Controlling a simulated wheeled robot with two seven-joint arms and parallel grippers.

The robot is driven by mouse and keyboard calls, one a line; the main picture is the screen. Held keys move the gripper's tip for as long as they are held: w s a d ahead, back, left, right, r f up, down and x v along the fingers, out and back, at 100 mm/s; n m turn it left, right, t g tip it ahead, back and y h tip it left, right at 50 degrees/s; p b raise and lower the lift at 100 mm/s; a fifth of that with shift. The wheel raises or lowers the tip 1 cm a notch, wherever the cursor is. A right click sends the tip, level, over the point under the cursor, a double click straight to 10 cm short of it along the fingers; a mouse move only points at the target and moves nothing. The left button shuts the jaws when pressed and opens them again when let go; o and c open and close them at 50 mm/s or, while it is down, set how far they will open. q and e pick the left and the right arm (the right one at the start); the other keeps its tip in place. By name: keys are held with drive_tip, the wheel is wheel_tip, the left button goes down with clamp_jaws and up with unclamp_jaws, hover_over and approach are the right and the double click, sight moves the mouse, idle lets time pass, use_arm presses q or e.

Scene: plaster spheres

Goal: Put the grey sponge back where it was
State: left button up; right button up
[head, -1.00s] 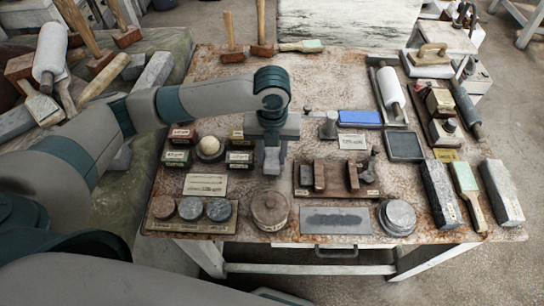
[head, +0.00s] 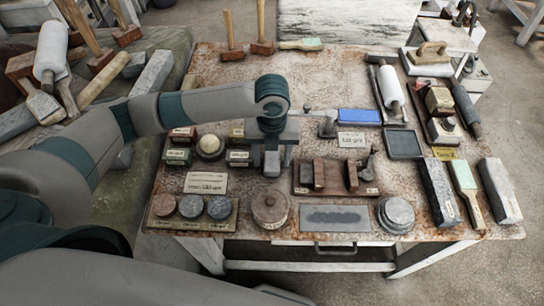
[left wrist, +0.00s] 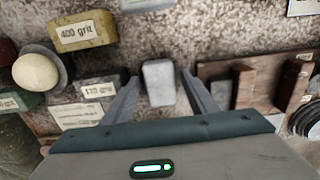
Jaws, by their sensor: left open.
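The grey sponge (left wrist: 158,82) is a light grey block lying on the worn table top, between my left fingers in the left wrist view. In the head view it shows as a small grey block (head: 272,164) just below the gripper. My left gripper (head: 272,152) is open over it, with a finger on each side; in the left wrist view (left wrist: 160,92) gaps show between the block and both fingers. My right gripper is not in view.
Left of the gripper, a plaster ball (head: 209,146) stands among labelled grit blocks, including a yellow 400 grit block (left wrist: 80,30). A wooden rack (head: 336,192) stands to the right. A round lidded pot (head: 270,209) stands in front and a blue sponge (head: 359,117) behind right.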

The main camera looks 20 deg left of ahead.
sight(272, 159)
use_arm(q)
drive_tip(key=shift+r, duration=0.1)
wheel_tip(272, 159, up, 12)
drive_tip(key=b, duration=0.3)
drive_tip(key=shift+r, duration=0.15)
idle(0.6)
